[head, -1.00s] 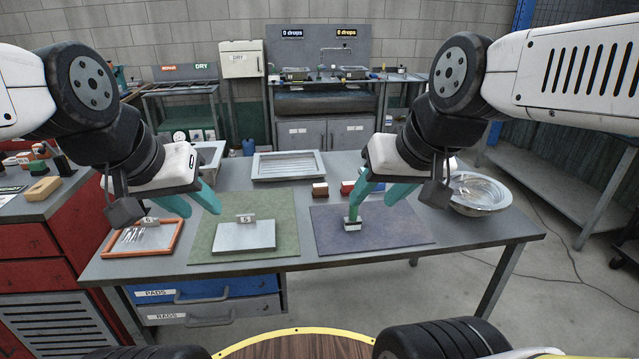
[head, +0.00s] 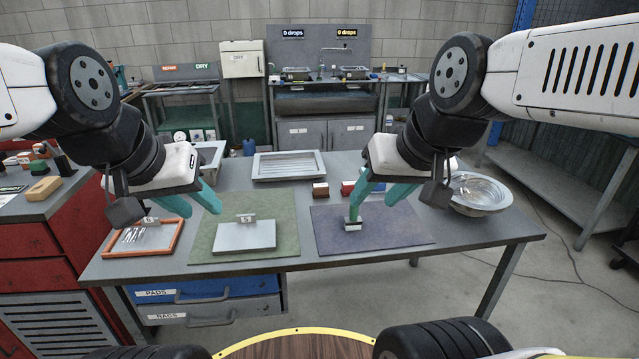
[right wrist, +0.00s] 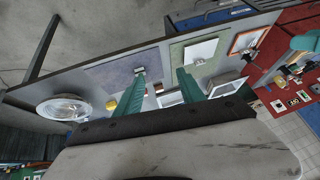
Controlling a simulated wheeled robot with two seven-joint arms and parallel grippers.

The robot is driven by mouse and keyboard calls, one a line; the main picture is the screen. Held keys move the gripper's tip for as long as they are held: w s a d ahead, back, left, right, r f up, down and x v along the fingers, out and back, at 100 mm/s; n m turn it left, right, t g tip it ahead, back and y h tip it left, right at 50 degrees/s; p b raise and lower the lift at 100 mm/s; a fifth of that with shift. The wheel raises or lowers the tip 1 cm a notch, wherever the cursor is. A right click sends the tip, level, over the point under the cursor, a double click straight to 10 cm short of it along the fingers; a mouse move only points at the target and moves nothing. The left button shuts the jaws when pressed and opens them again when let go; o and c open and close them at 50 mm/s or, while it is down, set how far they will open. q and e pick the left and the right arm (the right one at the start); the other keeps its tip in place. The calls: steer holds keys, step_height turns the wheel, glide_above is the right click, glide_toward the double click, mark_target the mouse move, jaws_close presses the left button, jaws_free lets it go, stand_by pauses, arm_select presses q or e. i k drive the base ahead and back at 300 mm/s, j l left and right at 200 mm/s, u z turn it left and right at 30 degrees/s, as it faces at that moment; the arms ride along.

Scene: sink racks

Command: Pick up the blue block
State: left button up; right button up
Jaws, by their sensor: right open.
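A sliver of blue, which looks like the blue block (head: 355,184), shows beside a red block (head: 346,188) behind the purple mat. My right gripper's near finger hides most of it. My right gripper (head: 372,210) is open and empty above the purple mat (head: 390,232), in front of these blocks. It shows in the right wrist view (right wrist: 158,85) with its two teal fingers apart; I cannot make out the blue block clearly there. My left gripper (head: 196,203) is open and empty, above the table between the orange-framed tray and the green mat.
A brown-red block (head: 320,189) stands left of the red one. A metal bowl (head: 480,192) is at the right, a shallow grey tray (head: 290,168) at the back. A grey plate (head: 245,237) lies on the green mat (head: 283,215). An orange-framed tray (head: 140,252) is at the left.

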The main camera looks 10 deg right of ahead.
mark_target(381, 189)
steer(key=i+l+u, duration=0.5)
steer(key=l, duration=0.35)
steer(key=i, duration=0.1)
